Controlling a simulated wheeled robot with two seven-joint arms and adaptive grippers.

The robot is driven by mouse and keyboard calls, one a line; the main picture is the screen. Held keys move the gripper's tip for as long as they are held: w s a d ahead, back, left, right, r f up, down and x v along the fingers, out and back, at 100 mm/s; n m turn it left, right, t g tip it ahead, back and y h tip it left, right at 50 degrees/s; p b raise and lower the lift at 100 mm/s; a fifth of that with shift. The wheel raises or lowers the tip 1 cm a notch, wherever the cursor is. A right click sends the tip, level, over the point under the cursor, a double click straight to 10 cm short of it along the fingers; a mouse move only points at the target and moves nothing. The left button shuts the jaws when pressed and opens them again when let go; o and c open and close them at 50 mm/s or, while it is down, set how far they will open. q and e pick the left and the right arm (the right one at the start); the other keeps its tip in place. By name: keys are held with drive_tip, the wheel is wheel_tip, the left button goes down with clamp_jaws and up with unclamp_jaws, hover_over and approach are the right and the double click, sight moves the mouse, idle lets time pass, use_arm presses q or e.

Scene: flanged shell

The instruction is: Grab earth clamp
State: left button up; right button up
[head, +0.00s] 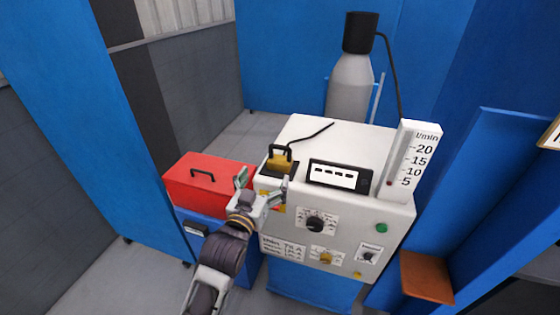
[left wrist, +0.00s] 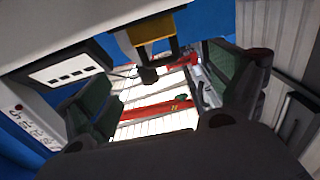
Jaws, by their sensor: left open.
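The earth clamp (head: 280,160), a yellow body with a black handle, sits at the left front of the white machine's top, on a dark pad. In the left wrist view the yellow and black clamp (left wrist: 150,32) shows at the top, beyond the fingers. My left gripper (head: 262,186) is open, in front of the machine's upper left corner and just short of the clamp. In the left wrist view its two green-padded fingers (left wrist: 165,95) stand wide apart with nothing between them touching. My right gripper is not in view.
The white machine (head: 345,225) has knobs and a display (head: 338,177) on top. A flow gauge (head: 412,160) stands at its right. A red toolbox (head: 208,185) with a black handle is close left of my gripper. A grey gas cylinder (head: 350,90) stands behind.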

sight(270, 169)
use_arm(q)
drive_tip(key=x, duration=0.6)
drive_tip(key=shift+w, duration=0.3)
drive_tip(key=shift+w+d, duration=0.15)
drive_tip(key=shift+w, duration=0.15)
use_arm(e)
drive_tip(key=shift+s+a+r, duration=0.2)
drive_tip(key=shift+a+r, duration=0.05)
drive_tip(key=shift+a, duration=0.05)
use_arm(q)
drive_tip(key=shift+w+d, duration=0.1)
drive_tip(key=shift+w, duration=0.05)
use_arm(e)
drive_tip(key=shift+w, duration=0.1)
